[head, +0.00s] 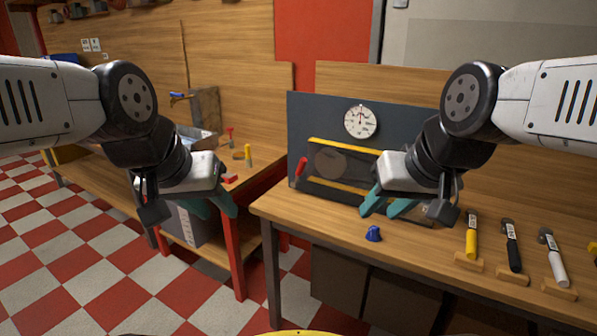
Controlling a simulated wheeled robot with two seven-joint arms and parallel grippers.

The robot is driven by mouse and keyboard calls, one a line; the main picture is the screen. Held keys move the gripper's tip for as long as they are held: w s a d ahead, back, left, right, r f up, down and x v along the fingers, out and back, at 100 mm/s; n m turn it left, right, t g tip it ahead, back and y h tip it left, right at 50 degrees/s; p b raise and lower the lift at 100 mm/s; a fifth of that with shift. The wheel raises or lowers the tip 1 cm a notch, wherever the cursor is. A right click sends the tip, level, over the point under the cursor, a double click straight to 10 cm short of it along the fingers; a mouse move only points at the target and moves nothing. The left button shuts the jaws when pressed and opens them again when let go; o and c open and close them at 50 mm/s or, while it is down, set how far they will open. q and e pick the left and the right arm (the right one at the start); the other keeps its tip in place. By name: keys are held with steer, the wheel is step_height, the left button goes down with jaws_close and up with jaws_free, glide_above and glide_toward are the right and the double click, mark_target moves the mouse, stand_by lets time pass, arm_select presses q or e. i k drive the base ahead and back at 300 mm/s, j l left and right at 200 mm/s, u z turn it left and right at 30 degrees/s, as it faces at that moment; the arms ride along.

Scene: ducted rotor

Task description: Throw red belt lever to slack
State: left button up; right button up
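The lever with a red handle (301,167) stands at the left end of the dark panel unit (310,118), tilted slightly to the right at its top. My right gripper (383,208) hangs in front of the unit, to the right of the lever and apart from it. Its teal fingers look open with nothing between them. My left gripper (213,208) hangs left of the lever, in front of the left bench, its teal fingers apart and empty. The round white gauge (361,121) is at the top of the panel. My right gripper and arm cover part of the unit.
A blue knob-like piece (373,234) lies on the wooden bench (330,228) below my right gripper. A gap separates this bench from the left one.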

mark_target(302, 163)
steer(key=i+j, duration=0.35)
steer(key=i+j+u, duration=0.15)
steer(key=i+j, duration=0.2)
steer(key=i, duration=0.15)
